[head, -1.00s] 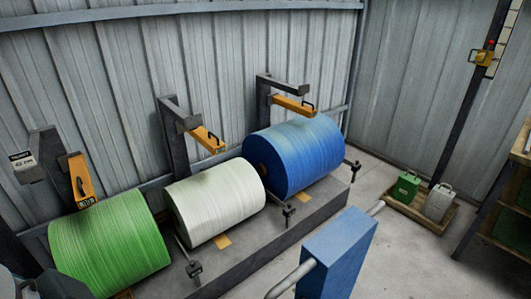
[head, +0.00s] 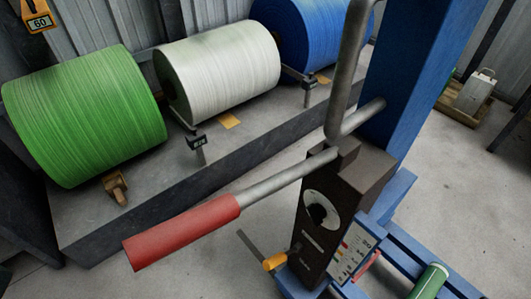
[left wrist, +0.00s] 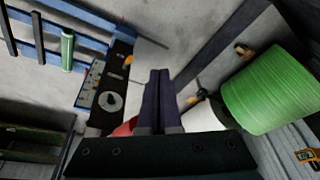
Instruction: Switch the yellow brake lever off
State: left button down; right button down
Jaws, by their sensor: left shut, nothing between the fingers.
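The yellow brake lever (head: 274,263) shows a short yellow-orange part low on the side of a dark box (head: 318,232) with a round dial. A thin grey rod is beside it. I cannot tell its on or off setting. It also shows in the left wrist view as a small yellow spot (left wrist: 128,60) on the dark box (left wrist: 121,75). My left gripper (left wrist: 160,72) is shut and empty, with its fingertips to the right of the box in that view, apart from the lever. No gripper shows in the head view; the right one is out of sight.
A long red-handled bar (head: 180,232) juts left from the box, above the lever. A blue post (head: 415,75) stands behind the box. Green (head: 85,115), white (head: 220,70) and blue (head: 315,35) rolls lie along a low grey plinth. Floor between plinth and box is clear.

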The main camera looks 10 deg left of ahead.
aim_at(268, 264)
jog(key=j+z, duration=0.45)
jog(key=l+u, duration=1)
jog(key=z, duration=1.5)
